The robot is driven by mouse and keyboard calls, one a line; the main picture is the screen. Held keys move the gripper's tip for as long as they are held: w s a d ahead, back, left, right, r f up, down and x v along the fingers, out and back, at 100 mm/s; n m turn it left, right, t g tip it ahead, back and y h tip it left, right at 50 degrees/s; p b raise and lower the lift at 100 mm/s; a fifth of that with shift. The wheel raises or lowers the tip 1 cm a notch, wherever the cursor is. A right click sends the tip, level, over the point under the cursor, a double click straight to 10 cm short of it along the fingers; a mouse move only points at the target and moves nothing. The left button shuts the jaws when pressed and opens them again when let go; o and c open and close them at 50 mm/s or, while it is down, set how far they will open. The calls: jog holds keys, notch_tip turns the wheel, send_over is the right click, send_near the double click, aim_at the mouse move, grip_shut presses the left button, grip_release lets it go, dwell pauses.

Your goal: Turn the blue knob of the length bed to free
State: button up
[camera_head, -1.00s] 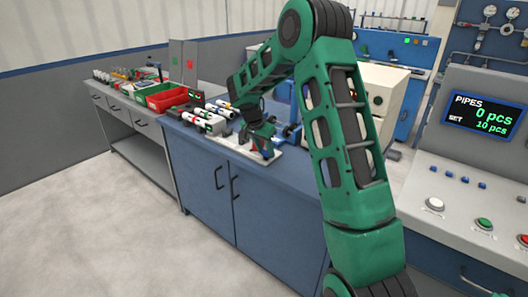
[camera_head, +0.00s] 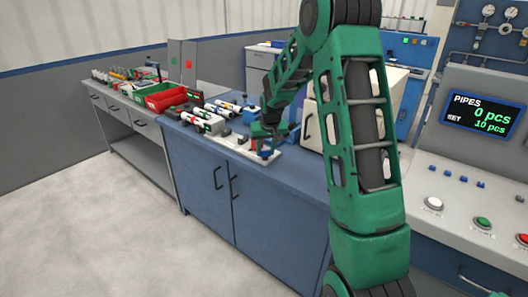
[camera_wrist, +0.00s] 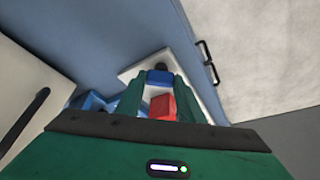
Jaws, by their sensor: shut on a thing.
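The length bed (camera_head: 238,149) is a white plate on the blue bench top, and it also shows in the wrist view (camera_wrist: 133,72). The blue knob (camera_wrist: 159,77) sits between my fingertips at the plate's end. In the head view a bit of blue (camera_head: 266,153) shows below my gripper (camera_head: 264,142). My green gripper (camera_wrist: 160,84) is shut on the blue knob. A red block (camera_wrist: 162,108) lies between the fingers, nearer the camera than the knob. The fingers hide part of the bed, and the knob's exact turn cannot be read.
White and dark pipes (camera_head: 222,108) lie on the bench left of the bed. Red (camera_head: 166,99) and green (camera_head: 145,88) bins stand farther left. A cream machine (camera_head: 312,122) stands close at the right. The bench's front edge is near the bed.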

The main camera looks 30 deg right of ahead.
jog(key=n+y, duration=0.1)
jog(key=n, duration=0.3)
jog(key=shift+w+d+r+n+y, duration=0.1)
jog(key=shift+n+y, duration=0.2)
jog(key=shift+y, duration=0.1)
jog(key=shift+d+n+y, duration=0.1)
jog(key=shift+n+y, duration=0.5)
jog(key=shift+n, duration=1)
jog(key=o, duration=1.1)
jog(key=shift+c, duration=0.2)
jog(key=v, duration=1)
jog(key=shift+d+r, duration=0.15)
jog(key=shift+r, duration=0.1)
